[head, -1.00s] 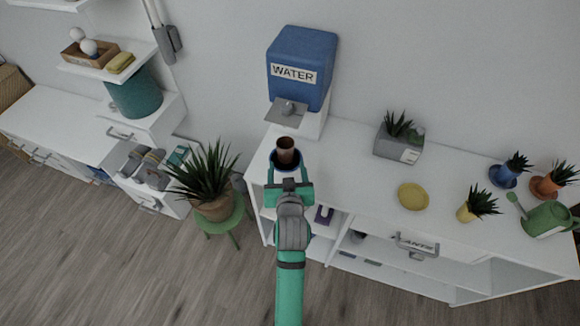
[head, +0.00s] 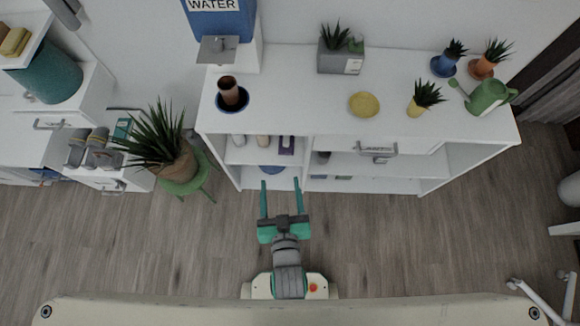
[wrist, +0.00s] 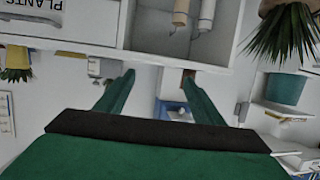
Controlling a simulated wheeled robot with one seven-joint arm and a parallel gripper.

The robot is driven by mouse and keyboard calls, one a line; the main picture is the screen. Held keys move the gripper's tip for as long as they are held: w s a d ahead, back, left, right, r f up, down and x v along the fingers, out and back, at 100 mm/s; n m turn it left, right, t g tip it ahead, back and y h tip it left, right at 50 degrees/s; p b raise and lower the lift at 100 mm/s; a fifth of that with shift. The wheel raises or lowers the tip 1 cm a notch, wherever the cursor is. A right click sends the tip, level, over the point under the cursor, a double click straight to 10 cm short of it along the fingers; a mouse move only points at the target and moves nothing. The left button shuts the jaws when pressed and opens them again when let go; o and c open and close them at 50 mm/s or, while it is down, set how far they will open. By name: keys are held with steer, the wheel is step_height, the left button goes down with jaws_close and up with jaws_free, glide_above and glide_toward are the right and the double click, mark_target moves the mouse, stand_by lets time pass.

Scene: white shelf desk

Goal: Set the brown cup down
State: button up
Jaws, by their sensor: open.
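The brown cup (head: 229,90) stands upright on a blue saucer (head: 233,107) near the left front corner of the white shelf desk's top (head: 290,100). My gripper (head: 282,184) is open and empty, with its two teal fingers apart. It is in front of the desk, well apart from the cup. The open fingers also show in the wrist view (wrist: 158,82). A small brown shape near a fingertip there may be the cup, but I cannot tell.
The blue water dispenser (head: 222,22) stands behind the cup. A yellow plate (head: 364,104), a grey planter (head: 341,58) and a green watering can (head: 488,97) are to the right. A potted plant on a green stool (head: 183,187) stands left of the desk. Floor in front is clear.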

steer(key=s+d+r, duration=0.1)
steer(key=s+r, duration=0.1)
steer(key=s, duration=0.4)
steer(key=s+d+r+m+h, duration=0.1)
steer(key=s+r, duration=0.2)
steer(key=s, duration=0.4)
steer(key=shift+d+t+h, duration=0.3)
steer(key=shift+d+t, duration=0.1)
